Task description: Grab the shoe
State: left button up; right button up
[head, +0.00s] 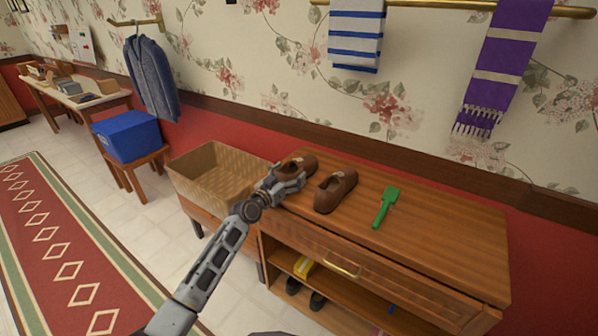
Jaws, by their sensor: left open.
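Two brown shoes sit on top of a wooden cabinet (440,225). The right shoe (337,192) stands clear in full view. The left shoe (297,164) is partly hidden behind my left gripper (297,182). My left gripper is open at the left shoe, with its fingers over the shoe's near side. I cannot tell whether they touch it. My right gripper is not in view.
An open woven basket (213,183) stands left of the cabinet. Dark shoes (317,301) sit on the shelf below the drawer.

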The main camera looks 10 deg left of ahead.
pick_arm(q)
jog(key=shift+c, duration=0.2)
dwell(0.3)
jog(key=c, duration=1.1)
